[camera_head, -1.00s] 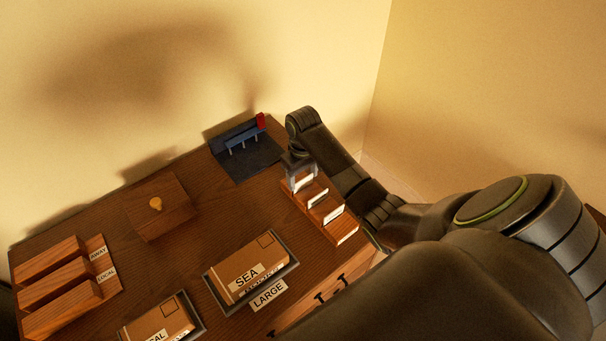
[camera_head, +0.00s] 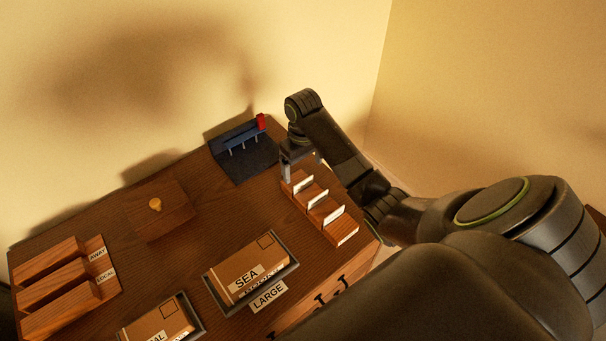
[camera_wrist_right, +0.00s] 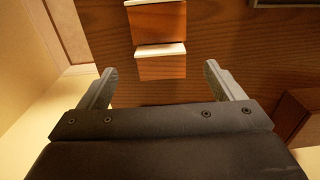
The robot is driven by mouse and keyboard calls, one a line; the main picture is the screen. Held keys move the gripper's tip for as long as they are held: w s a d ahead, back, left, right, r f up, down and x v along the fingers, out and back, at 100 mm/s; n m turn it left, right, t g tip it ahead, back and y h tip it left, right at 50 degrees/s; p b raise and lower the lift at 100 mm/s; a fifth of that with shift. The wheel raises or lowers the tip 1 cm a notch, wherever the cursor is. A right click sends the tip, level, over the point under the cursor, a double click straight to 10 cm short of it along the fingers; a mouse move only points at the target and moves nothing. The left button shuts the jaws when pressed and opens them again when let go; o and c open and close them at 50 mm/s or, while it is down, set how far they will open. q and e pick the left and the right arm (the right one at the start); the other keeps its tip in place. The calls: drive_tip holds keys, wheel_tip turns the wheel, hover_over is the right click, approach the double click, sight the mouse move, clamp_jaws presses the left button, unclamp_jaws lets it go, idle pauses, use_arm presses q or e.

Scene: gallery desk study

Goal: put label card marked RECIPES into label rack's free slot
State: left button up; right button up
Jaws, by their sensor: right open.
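The wooden label rack (camera_head: 346,231) stands at the right end of the desk. Three white cards stand upright in it: a back card (camera_head: 303,184), a middle card (camera_head: 318,199) and a front card (camera_head: 334,214). Their lettering cannot be read, so I cannot tell which is RECIPES. My right gripper (camera_head: 302,168) is open and empty just above and behind the back card. In the right wrist view, the open fingers (camera_wrist_right: 160,70) stand apart on either side of the rack's near end, with a white card edge (camera_wrist_right: 160,49) ahead between them. My left gripper is not in view.
A dark tray with a blue rack (camera_head: 245,139) and red piece (camera_head: 262,122) is left of my gripper. A SEA box (camera_head: 240,265) sits in a tray labelled LARGE. A wooden block with a knob (camera_head: 160,212) and wooden sorter (camera_head: 60,288) are farther left.

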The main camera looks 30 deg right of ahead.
wheel_tip(320, 180, up, 5)
drive_tip(key=p, duration=0.2)
wheel_tip(320, 180, up, 8)
drive_tip(key=p, duration=0.8)
hover_over(304, 181)
drive_tip(key=shift+w+f, duration=0.15)
drive_tip(key=shift+f, duration=0.1)
